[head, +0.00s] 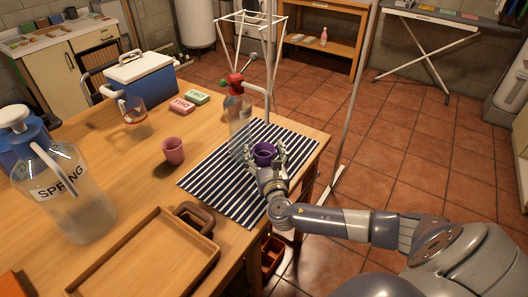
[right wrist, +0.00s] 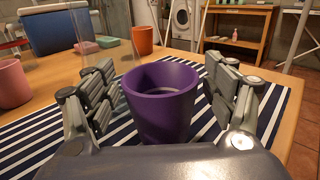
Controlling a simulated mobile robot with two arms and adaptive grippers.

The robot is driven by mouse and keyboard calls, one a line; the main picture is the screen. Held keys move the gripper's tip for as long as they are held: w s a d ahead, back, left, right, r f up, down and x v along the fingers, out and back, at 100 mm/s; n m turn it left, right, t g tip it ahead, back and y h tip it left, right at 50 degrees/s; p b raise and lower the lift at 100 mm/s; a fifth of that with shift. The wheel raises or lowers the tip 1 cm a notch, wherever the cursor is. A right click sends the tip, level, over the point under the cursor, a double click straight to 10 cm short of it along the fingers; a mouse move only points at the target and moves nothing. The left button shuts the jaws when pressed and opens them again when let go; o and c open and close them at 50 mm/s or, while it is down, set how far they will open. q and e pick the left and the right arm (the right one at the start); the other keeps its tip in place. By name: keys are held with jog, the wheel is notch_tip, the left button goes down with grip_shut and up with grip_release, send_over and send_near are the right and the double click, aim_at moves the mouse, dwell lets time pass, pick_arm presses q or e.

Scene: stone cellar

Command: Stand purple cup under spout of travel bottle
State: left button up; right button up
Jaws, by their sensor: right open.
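The purple cup (head: 265,153) stands upright on a striped mat (head: 213,182) near the table's right side. It also shows in the right wrist view (right wrist: 160,112). My right gripper (head: 268,150) is open with its fingers on both sides of the cup; a gap shows on each side in the right wrist view (right wrist: 165,95). A clear bottle (head: 238,124) with a red top and a bent spout stands just behind and left of the cup. The spout ends above the cup in the picture; I cannot tell whether it is directly over it. My left gripper is not in view.
A large SPRING pump bottle (head: 65,190), a pink cup (head: 173,151), a glass mug (head: 133,110), a blue cooler (head: 142,78) and a wooden tray (head: 148,258) are on the table. An orange cup (right wrist: 142,40) shows in the right wrist view. The mat's near part is clear.

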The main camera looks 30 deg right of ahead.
jog(key=shift+s+r, duration=0.1)
jog(key=v, duration=1.2)
